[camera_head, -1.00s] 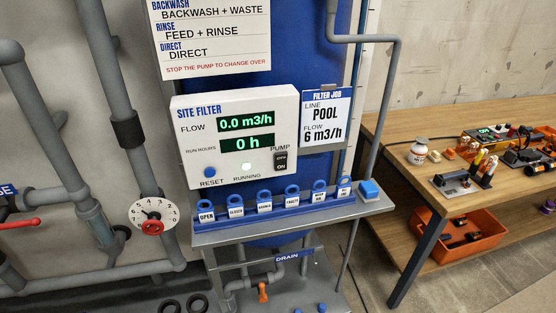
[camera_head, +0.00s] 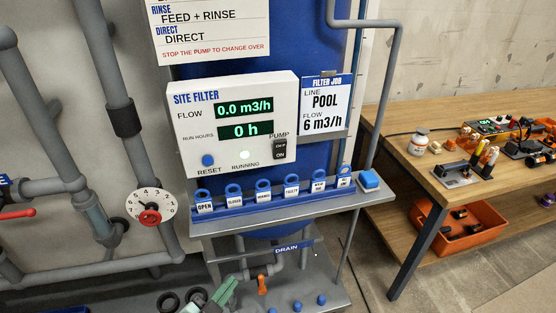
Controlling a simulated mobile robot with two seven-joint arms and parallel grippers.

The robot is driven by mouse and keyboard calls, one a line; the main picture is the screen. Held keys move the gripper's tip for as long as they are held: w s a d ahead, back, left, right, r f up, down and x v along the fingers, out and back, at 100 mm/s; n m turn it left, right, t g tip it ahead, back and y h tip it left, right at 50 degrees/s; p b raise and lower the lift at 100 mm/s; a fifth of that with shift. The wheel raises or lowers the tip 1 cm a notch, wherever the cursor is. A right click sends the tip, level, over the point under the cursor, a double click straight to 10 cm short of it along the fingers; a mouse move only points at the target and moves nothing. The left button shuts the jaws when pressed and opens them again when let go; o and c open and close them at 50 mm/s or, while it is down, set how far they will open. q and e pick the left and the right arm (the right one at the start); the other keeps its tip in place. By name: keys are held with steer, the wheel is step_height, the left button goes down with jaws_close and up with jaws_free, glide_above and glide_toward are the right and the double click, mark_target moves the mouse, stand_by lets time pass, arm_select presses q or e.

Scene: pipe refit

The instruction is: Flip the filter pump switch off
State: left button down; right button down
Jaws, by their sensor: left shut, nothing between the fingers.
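The pump switch (camera_head: 280,150) is a small black rocker marked OFF above and ON below. It sits at the lower right of the white SITE FILTER box (camera_head: 190,115). Which half is pressed in is too small to tell. The RUNNING lamp (camera_head: 244,155) looks pale and lit; the flow display (camera_head: 244,108) reads 0.0 m3/h. My left gripper (camera_head: 226,289) shows partly at the bottom edge, greenish, well below the box and apart from the switch. It is shut and empty. My right gripper is out of view.
Below the box, a grey shelf (camera_head: 270,215) juts out with a row of blue tags (camera_head: 263,190) and a blue block (camera_head: 369,179). An orange drain handle (camera_head: 262,285) is close to my left gripper. Space in front of the switch is clear.

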arm_select(q)
steer(key=w+d+r+m+t+h, duration=0.1)
steer(key=w+d+r+m, duration=0.1)
steer(key=r+m, duration=0.2)
steer(key=w+d+r+m+t+h+b, duration=0.1)
steer(key=w+d+r+m+h, duration=0.1)
steer(key=r+m, duration=0.3)
steer(key=w+d+r+m+t+h+b, duration=0.1)
steer(key=r+m, duration=0.4)
steer(key=r, duration=0.5)
steer(key=w+d, duration=0.1)
steer(key=w, duration=0.1)
steer(key=shift+w+d+r+t+h, duration=0.3)
steer(key=shift+w+r+t+h, duration=0.05)
steer(key=shift+r+t+h, duration=0.05)
glide_toward(287, 145)
steer(key=d, duration=0.4)
steer(key=w, duration=0.2)
steer(key=w+a, duration=0.1)
steer(key=w, duration=0.1)
steer(key=shift+r, duration=0.2)
steer(key=shift+w+a, duration=0.15)
steer(key=shift+w, duration=0.35)
